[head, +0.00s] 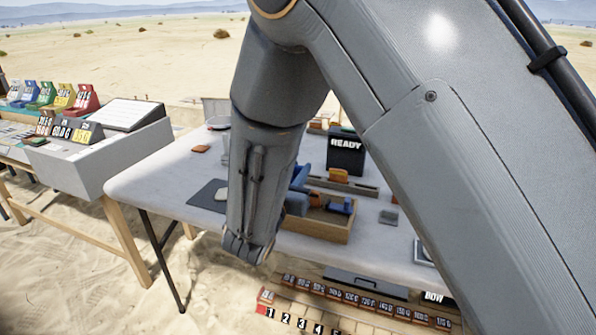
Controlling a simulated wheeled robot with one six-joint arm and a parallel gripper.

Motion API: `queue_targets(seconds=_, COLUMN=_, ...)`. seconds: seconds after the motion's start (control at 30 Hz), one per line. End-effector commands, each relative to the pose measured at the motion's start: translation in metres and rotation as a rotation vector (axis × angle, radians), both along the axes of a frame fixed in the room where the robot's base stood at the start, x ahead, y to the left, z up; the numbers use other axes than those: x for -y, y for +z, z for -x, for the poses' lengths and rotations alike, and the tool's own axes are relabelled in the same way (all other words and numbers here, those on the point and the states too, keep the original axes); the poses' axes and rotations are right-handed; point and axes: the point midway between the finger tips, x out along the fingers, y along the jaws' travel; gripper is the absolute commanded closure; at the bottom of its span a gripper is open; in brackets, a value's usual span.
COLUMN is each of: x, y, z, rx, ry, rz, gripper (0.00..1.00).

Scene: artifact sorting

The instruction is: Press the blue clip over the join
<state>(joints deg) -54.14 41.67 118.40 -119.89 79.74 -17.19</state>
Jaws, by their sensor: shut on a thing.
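My grey arm fills the middle and right of the head view, and its lower link hangs in front of the table (150,185). The jaws of my gripper are hidden behind this link, so what they hold does not show. A blue piece (298,190) shows just right of the link, partly covered by it. Another dark blue piece (342,206) lies in a wooden tray (318,230). A pale piece (221,194) lies on a dark mat (205,195), at the link's left edge. I cannot tell which piece is the blue clip, and no join can be made out.
A black READY box (345,155) stands at the back, with an orange block (338,175) in front. A grey block (388,217) lies right of the tray. A numbered rack (350,296) runs below the table's front. Colored bins (84,100) stand on the left table.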

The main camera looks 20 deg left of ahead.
Motion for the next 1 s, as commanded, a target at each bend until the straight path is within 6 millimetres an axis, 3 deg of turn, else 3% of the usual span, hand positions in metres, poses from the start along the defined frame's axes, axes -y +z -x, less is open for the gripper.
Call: queue_targets(seconds=1.0, x=0.0, y=-0.011, z=0.0, rx=0.0, ry=0.0, rz=0.0, gripper=1.0)
